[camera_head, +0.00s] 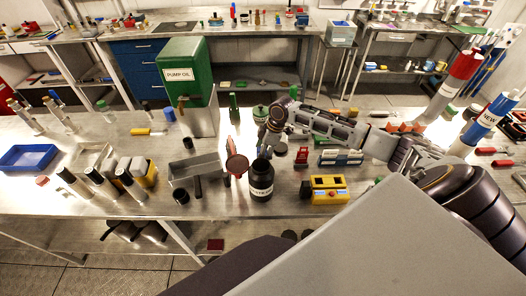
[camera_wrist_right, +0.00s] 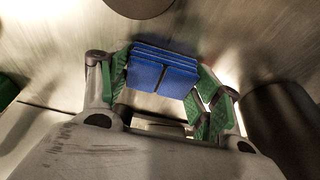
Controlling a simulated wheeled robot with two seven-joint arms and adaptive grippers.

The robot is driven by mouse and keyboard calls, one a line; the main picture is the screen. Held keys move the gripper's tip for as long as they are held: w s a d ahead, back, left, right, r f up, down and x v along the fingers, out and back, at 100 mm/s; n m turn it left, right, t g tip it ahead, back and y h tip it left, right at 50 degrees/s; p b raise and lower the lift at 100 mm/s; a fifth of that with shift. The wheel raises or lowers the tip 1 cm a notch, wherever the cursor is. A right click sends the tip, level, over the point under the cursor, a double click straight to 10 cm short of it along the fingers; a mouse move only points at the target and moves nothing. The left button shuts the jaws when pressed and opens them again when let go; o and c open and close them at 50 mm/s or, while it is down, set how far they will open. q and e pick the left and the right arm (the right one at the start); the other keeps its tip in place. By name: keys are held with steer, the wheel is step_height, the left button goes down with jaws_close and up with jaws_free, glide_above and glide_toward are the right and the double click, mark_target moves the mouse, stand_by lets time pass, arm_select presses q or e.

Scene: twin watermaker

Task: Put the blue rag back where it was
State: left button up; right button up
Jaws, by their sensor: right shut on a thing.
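The blue rag (camera_wrist_right: 162,76) is a folded, layered block between the green-padded fingers of my right gripper (camera_wrist_right: 165,90) in the right wrist view. The fingers are shut on it. Bare metal tabletop (camera_wrist_right: 215,25) shows beyond it; I cannot tell whether the rag touches it. In the head view, my right gripper (camera_head: 266,148) points down over the middle of the bench, just behind the black bottle (camera_head: 261,181). The rag cannot be made out there. My left gripper is not in view.
A dark cylinder (camera_wrist_right: 282,115) stands close to the right finger in the wrist view. In the head view, a red-topped stand (camera_head: 237,164) and grey tray (camera_head: 195,165) are left of the bottle. A yellow device (camera_head: 325,190) is right of it. A blue tray (camera_head: 27,157) lies far left.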

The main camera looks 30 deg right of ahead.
steer(key=o, duration=1.1)
steer(key=shift+r, duration=0.1)
steer(key=v, duration=1.2)
steer(key=shift+b, duration=0.35)
